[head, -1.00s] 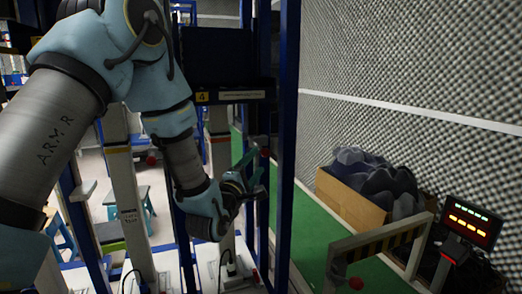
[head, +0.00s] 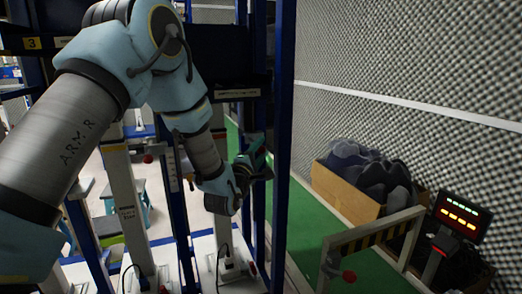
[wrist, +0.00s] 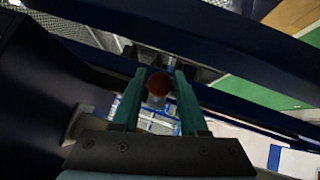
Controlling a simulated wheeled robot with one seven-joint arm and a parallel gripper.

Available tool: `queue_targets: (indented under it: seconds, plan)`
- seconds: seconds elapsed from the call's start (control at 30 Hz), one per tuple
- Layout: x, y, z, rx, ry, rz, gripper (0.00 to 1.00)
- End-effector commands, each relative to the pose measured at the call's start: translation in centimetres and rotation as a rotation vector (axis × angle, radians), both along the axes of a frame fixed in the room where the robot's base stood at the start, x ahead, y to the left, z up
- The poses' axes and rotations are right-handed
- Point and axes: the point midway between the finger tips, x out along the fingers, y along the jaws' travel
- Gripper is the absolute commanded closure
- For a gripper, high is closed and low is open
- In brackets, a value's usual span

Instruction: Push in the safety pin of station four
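The safety pin's round red knob (wrist: 158,84) shows in the wrist view, between the tips of my gripper's two teal fingers (wrist: 160,76). The fingers are open, with a visible gap on each side of the knob. In the head view my gripper (head: 254,162) is beside a blue upright of the rack, and the knob there is hidden behind it. A label strip (head: 236,93) shows above it; station four's number is hidden behind my arm. The pin's shaft and depth cannot be made out.
Blue rack posts (head: 283,150) stand close right of my gripper. A plate marked 3 (head: 32,43) is at left, with another red knob (head: 148,158) below. A striped barrier (head: 375,235), cardboard box (head: 345,195) and lit panel (head: 460,213) are at right, around green floor.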

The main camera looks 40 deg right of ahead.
Motion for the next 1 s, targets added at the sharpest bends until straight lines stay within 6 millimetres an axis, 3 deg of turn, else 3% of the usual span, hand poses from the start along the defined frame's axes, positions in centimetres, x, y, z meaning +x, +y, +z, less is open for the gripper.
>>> queue_targets:
  seconds: [0.03,0.37,1.0]
  plan:
    - [0.0,0.01,0.01,0.0,0.0,0.0,0.64]
    - [-0.01,0.02,0.0,0.0,0.0,0.0,1.0]
    - [0.0,0.03,-0.04,0.001,0.0,0.0,1.0]
